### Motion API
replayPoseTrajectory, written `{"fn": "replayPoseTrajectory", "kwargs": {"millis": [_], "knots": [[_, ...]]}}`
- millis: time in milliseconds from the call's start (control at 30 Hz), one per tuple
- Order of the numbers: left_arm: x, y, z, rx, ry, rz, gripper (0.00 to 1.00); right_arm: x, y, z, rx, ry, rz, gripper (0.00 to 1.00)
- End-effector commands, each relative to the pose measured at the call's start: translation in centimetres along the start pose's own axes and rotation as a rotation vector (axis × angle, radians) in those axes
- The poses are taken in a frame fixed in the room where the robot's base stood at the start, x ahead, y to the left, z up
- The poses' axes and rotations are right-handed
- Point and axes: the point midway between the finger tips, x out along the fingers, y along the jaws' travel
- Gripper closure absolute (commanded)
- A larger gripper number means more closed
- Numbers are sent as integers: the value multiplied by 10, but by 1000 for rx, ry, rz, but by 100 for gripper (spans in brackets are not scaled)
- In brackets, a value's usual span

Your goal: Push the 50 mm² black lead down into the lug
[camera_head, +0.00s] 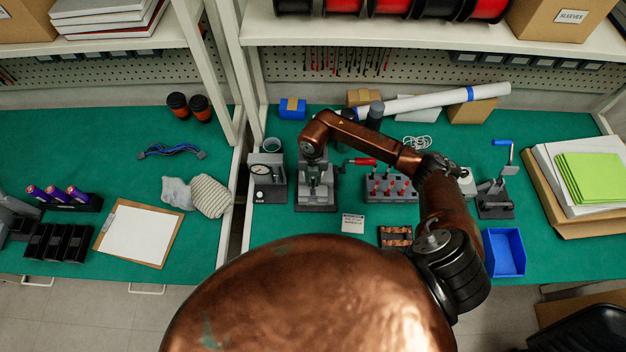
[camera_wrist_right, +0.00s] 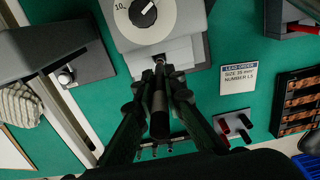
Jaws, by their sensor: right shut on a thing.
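My right gripper (camera_head: 313,172) hangs over the middle grey bench device (camera_head: 316,198) in the head view. In the right wrist view the gripper (camera_wrist_right: 160,78) is shut on a black, tube-like lead (camera_wrist_right: 158,108). The lead's far end points at the pale front of a grey device with a dial (camera_wrist_right: 150,22). A small dark piece shows at that end. I cannot tell whether it is the lug, or whether the lead is inside it. No size mark is readable on the lead. My left gripper is not in view.
A card (camera_wrist_right: 240,78) reads "LEAD ORDER, SIZE 35 mm², NUMBER L3". A tray of copper pieces (camera_wrist_right: 303,97) lies right of it. A gauge device (camera_head: 267,178) stands close left. A rack of red-topped pieces (camera_head: 390,187) and a blue bin (camera_head: 504,252) stand right.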

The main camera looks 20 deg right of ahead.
Motion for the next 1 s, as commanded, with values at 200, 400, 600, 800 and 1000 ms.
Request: {"fn": "replayPoseTrajectory", "kwargs": {"millis": [200, 400, 600, 800, 1000], "knots": [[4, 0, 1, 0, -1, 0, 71, 5, 0, 0, 0, 0, 0, 100], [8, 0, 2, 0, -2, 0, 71, 11, 0, 0, 0, 0, 0, 100], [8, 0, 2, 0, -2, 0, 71, 12, 0, 0, 0, 0, 0, 100], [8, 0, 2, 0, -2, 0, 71, 12, 0, 0, 0, 0, 0, 100], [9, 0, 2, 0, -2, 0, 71, 13, 0, 0, 0, 0, 0, 100]]}}
